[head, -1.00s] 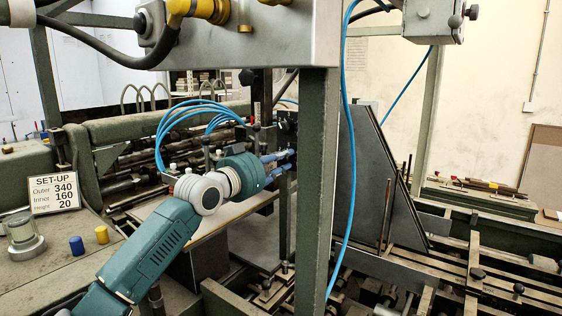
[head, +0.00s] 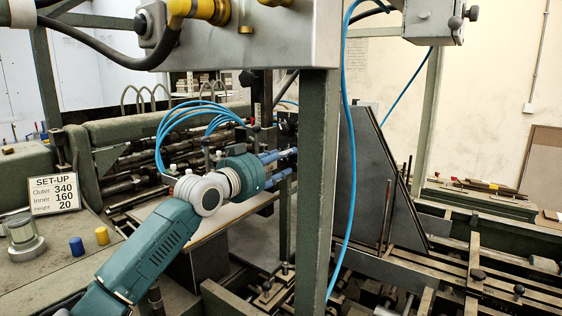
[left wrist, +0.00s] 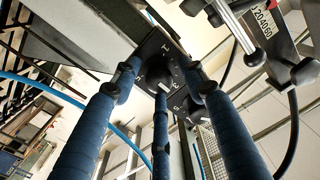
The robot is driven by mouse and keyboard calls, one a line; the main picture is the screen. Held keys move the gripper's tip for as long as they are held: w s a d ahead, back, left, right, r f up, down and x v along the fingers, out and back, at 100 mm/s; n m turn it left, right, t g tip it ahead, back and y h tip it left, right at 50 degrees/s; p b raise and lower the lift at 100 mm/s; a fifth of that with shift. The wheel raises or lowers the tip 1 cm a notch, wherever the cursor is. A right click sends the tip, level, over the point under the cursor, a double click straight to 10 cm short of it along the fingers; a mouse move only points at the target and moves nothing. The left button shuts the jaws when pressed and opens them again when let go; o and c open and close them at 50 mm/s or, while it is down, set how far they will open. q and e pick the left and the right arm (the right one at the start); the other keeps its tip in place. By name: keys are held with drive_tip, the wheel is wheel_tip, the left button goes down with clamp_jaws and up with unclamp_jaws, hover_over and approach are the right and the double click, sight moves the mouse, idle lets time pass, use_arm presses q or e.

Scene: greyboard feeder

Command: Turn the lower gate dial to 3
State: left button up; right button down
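My left gripper (head: 291,164) has its blue fingers spread apart and straight, pointing right toward the dark dial plate (head: 287,124) behind the green post. In the left wrist view, the fingers (left wrist: 160,82) stand around a black dial knob (left wrist: 158,72) on a black plate with white marks. Gaps show between the side fingertips and the knob; the middle finger covers part of the plate. A second dark knob (left wrist: 195,106) is partly hidden behind the right finger. I cannot read the dial's setting or tell from the wrist view which dial is lower. My right gripper is out of view.
A set-up card (head: 52,188) reads Outer 340, Inner 160, Height 20. The green post (head: 317,190) and blue hose (head: 350,170) stand just right of the gripper. In the wrist view, a metal lever (left wrist: 236,28) is close to the right finger.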

use_arm(q)
drive_tip(key=v, duration=1.2)
